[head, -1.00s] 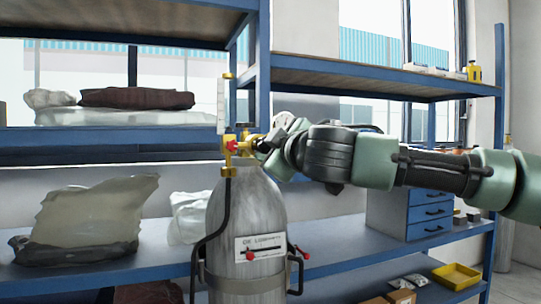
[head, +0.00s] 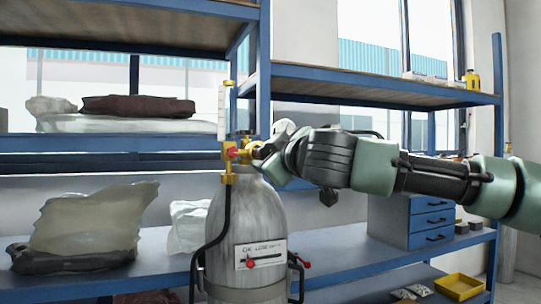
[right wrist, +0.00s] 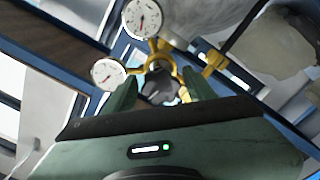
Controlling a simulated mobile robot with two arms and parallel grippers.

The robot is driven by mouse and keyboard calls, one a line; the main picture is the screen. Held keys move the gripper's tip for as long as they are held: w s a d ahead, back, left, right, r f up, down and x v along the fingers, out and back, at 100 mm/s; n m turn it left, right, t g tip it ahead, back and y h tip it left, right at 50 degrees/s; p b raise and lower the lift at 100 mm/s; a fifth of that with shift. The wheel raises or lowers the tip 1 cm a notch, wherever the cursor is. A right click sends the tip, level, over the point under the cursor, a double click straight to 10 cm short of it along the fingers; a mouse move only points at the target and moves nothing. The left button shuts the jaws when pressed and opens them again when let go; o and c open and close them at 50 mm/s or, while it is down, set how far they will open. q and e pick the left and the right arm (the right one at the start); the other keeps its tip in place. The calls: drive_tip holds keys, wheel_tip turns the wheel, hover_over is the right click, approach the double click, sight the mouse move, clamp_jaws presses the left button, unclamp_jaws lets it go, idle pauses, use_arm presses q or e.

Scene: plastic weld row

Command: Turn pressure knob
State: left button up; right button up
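The pressure knob (right wrist: 160,86) is dark and sits on the brass regulator, between my finger ends in the right wrist view. The regulator (head: 238,153) is on top of a grey gas cylinder (head: 238,215) and has a red part facing the head camera. Two round white gauges, one upper (right wrist: 143,18) and one lower left (right wrist: 108,73), show in the right wrist view. My right gripper (head: 264,158) comes in from the right, close to the regulator. Its green fingers (right wrist: 162,88) are apart, one each side of the knob, with narrow gaps visible. My left gripper is out of view.
A blue shelf unit (head: 385,84) stands behind the cylinder. Wrapped bags (head: 85,228) lie on the lower left shelf. A blue drawer box (head: 432,220) and a yellow tray (head: 458,287) are at right. A black hose (head: 226,215) runs down the cylinder.

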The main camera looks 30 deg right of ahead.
idle(0.3)
drive_tip(key=v, duration=0.7)
drive_tip(key=shift+s+b, duration=0.35)
drive_tip(key=shift+b, duration=0.05)
